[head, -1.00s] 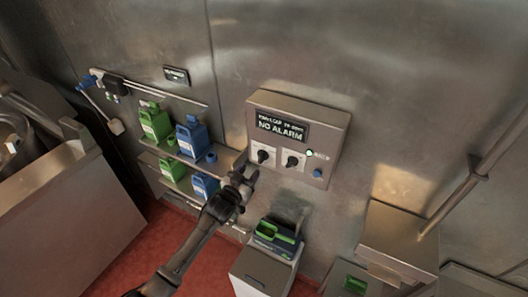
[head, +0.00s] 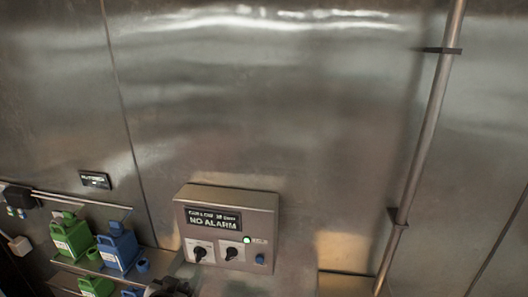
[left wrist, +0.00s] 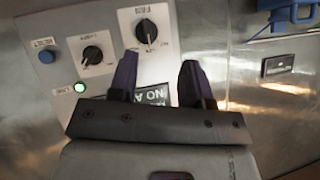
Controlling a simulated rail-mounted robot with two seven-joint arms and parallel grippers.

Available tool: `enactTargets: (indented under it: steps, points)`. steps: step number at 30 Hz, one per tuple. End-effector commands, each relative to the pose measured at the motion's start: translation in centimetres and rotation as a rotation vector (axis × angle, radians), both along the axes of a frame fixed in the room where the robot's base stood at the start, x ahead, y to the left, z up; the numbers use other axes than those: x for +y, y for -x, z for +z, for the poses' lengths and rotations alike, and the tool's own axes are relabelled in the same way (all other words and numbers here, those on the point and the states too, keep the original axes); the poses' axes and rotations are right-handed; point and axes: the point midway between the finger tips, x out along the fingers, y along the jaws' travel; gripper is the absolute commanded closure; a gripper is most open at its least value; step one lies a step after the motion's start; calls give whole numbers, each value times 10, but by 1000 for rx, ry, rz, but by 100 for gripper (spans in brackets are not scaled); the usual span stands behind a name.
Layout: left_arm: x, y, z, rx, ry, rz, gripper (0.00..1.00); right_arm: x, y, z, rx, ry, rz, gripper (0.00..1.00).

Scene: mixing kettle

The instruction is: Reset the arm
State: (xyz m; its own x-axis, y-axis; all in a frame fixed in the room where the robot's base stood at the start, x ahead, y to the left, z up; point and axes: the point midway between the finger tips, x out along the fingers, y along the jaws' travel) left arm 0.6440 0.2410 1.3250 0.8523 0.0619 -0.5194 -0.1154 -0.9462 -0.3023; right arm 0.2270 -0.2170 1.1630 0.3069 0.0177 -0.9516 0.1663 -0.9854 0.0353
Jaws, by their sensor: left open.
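My left gripper (head: 168,288) is only partly in the head view, at the bottom edge, just below and left of the control box (head: 180,214). In the left wrist view its two dark fingers (left wrist: 158,78) stand apart with nothing between them. The box face is behind the fingers there and appears upside down. Two black knobs show in the head view, a left one (head: 200,253) and a right one (head: 231,253). They also show in the left wrist view (left wrist: 147,31) (left wrist: 92,54). My right gripper is out of view.
A "NO ALARM" display (head: 213,220), a lit green lamp (head: 248,239) and a blue button (head: 260,258) are on the box. Green (head: 72,238) and blue (head: 119,249) jugs stand on a shelf at the lower left. A vertical pipe (head: 428,130) runs up the right wall.

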Motion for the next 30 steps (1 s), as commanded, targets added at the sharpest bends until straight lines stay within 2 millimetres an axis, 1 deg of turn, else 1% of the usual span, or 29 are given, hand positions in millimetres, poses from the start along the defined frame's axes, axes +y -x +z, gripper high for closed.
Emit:
enactTargets:
  steps: [1, 2, 3, 5, 6, 8, 9, 11, 12, 14, 15, 21, 24, 27, 30]
  points:
    - [-6, 26, 7, 34, -1, -1, 55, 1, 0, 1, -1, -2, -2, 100]
    - [-8, 42, 9, 58, 0, 1, 55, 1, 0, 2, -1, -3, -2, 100]
    - [-10, 65, 9, 91, 4, 2, 55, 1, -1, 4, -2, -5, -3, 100]
    - [-14, 102, 4, 139, 18, 4, 55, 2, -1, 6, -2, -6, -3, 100]
    - [-15, 129, -1, 171, 32, 6, 55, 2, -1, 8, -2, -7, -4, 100]
    - [-18, 165, -9, 208, 57, 10, 55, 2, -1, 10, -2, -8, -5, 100]
    - [-19, 187, -14, 223, 73, 10, 55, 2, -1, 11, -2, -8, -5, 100]
    - [-20, 216, -22, 243, 97, 11, 55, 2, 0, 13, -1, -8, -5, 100]
    - [-21, 234, -28, 263, 111, 14, 55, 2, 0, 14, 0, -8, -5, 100]
    - [-21, 261, -41, 304, 128, 20, 55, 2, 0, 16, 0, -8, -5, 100]
    - [-21, 278, -50, 338, 136, 26, 55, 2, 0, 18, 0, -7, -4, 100]
    - [-21, 352, -103, 540, 159, 60, 55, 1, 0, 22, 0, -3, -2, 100]
    - [-22, 381, -119, 615, 164, 66, 55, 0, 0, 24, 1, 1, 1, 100]
    - [-23, 401, -129, 665, 164, 71, 55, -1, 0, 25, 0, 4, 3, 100]
    - [-23, 412, -135, 694, 163, 73, 55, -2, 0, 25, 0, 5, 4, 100]
